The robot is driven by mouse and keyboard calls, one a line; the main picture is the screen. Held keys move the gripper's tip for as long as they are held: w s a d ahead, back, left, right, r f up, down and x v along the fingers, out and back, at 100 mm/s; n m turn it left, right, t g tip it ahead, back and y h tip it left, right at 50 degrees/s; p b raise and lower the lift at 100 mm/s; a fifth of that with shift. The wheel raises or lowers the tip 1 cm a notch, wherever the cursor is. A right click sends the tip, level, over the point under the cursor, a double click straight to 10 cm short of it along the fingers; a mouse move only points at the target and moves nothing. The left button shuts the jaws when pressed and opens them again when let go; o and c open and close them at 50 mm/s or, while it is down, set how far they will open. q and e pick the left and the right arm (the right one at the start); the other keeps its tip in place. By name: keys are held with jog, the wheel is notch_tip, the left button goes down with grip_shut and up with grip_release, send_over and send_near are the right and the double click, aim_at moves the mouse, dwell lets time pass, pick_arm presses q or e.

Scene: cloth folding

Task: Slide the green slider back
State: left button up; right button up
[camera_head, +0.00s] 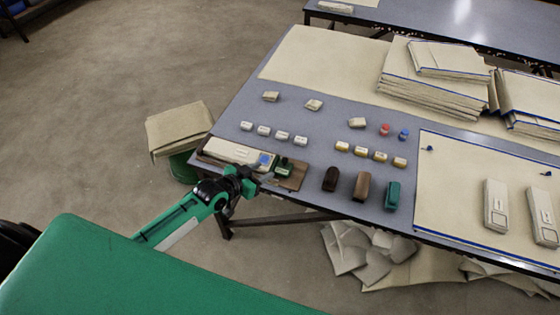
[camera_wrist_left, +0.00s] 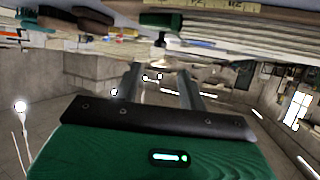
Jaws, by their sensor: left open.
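The small dark green slider (camera_head: 284,164) sits on a brown wooden base (camera_head: 297,176) at the table's front left corner. A pale plate and a blue piece (camera_head: 264,159) lie just left of it. My left gripper (camera_head: 264,178) is open at the table's front edge, close to the slider; I cannot tell whether they touch. In the left wrist view a green part (camera_wrist_left: 161,20), which looks like the slider, is above and beyond my two fingers (camera_wrist_left: 163,80), beside a yellow scale. Nothing shows between the fingers. My right gripper is out of view.
A dark brown block (camera_head: 330,179), a brown block (camera_head: 362,186) and a green block (camera_head: 393,195) stand to the right. Several small pale blocks lie behind. Stacked cloth (camera_head: 432,85) is at the back.

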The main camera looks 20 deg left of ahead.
aim_at(284, 161)
pick_arm(q)
jog(key=x, duration=0.9)
jog(key=shift+w+d+f+p, duration=0.1)
jog(key=shift+w+f+p, duration=0.1)
jog(key=shift+p, duration=0.1)
grip_shut()
jog(key=shift+d+r, duration=0.1)
